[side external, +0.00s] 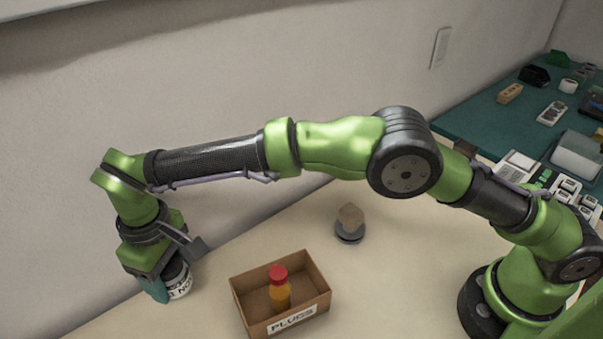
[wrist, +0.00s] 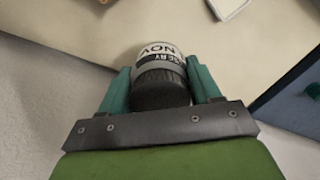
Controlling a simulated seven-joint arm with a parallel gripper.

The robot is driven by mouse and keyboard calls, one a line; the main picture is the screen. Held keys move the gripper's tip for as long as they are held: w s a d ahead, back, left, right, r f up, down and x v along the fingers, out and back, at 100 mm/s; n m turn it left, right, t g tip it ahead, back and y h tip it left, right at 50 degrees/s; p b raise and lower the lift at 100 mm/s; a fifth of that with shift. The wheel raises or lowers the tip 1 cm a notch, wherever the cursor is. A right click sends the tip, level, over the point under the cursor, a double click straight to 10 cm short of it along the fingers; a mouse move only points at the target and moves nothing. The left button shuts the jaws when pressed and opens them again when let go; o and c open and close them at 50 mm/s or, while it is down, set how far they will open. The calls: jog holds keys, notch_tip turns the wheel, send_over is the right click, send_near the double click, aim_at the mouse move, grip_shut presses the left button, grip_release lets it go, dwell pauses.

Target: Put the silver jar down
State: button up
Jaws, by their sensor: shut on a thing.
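The silver jar (wrist: 160,60) has a black ribbed lid and a white label with dark letters. In the side external view the jar (side external: 180,284) is at the lower left, partly hidden by my gripper (side external: 165,286). My gripper (wrist: 160,85) is shut on the jar, with one teal finger on each side of the lid in the wrist view. The jar is close to the pale table (side external: 215,262); I cannot tell whether its base touches it.
A cardboard box (side external: 248,314) labelled PLUGS, holding a yellow bottle with a red cap (side external: 279,288), stands right of the jar. A small grey item with a tan top (side external: 350,222) stands farther back. The wall (side external: 60,200) is close behind the jar. A teal bench (side external: 480,115) with several parts is at right.

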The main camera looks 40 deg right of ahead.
jog(key=w+d+r+m, duration=0.2)
jog(key=d+r+m, duration=0.1)
jog(key=d, duration=0.5)
jog(key=w+d+r+m, duration=0.3)
jog(key=d, duration=0.6)
jog(key=s+d+r+m, duration=0.1)
jog(key=s+d+m, duration=0.15)
jog(key=d, duration=0.85)
jog(key=s+d+r+m, duration=0.15)
jog(key=d+m, duration=0.25)
jog(key=d, duration=0.7)
jog(key=s+d+f+m, duration=0.35)
jog(key=s+d, duration=0.35)
jog(key=d, duration=0.4)
jog(key=s+d+f+m, duration=0.3)
jog(key=s+d+f, duration=0.2)
jog(key=s+d, duration=0.5)
jog(key=shift+m, duration=0.3)
jog(key=f, duration=0.2)
jog(key=w+d+f, duration=0.1)
jog(key=f, duration=0.2)
jog(key=w+d+f, duration=0.1)
jog(key=f, duration=0.2)
jog(key=shift+f, duration=0.1)
